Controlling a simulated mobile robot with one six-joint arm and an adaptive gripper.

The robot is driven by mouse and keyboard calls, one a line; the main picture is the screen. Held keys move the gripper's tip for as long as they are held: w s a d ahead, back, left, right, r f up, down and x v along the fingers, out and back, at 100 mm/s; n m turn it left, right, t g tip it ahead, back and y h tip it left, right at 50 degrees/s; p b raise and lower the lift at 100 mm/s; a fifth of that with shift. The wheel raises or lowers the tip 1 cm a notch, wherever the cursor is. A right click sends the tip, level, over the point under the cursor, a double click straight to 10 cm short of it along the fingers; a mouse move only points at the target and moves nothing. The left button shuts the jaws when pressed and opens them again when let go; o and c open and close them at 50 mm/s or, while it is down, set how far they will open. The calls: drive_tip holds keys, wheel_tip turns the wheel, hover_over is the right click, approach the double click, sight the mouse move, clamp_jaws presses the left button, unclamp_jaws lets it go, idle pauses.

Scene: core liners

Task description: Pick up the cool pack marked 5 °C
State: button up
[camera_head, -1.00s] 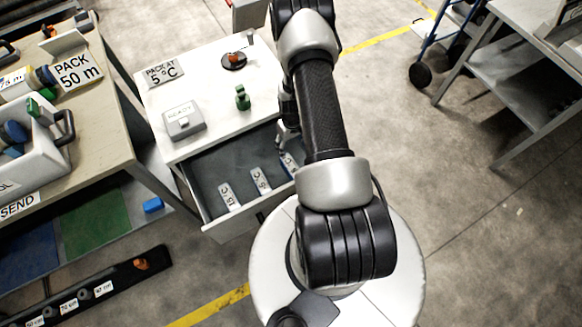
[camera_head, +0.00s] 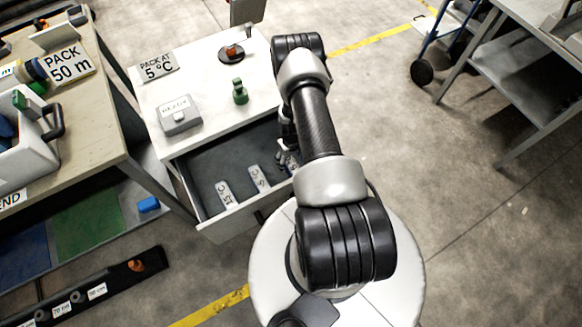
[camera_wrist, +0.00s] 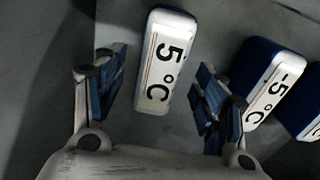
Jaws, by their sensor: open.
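The cool pack marked 5 °C (camera_wrist: 163,62) is a white-topped block lying in the open drawer, label up. In the wrist view it lies between the two blue-padded fingers of my gripper (camera_wrist: 160,82), with a gap on each side. My gripper is open and holds nothing. In the head view my gripper (camera_head: 287,150) reaches down into the drawer's right part, and it and my arm mostly hide the pack there.
The drawer (camera_head: 205,165) also holds a left pack (camera_head: 226,195) and a middle pack (camera_head: 258,179). On the white cabinet top stand a "PACK AT 5 °C" sign (camera_head: 157,67), a grey box (camera_head: 179,115) and a green object (camera_head: 240,92). The drawer's left part has bare floor.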

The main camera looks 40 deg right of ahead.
sight(291, 162)
wheel_tip(291, 162, down, 3)
drive_tip(key=shift+b, duration=0.35)
drive_tip(key=shift+r, duration=0.1)
drive_tip(key=c, duration=1.5)
drive_tip(key=shift+o, duration=0.2)
drive_tip(key=shift+r, duration=0.1)
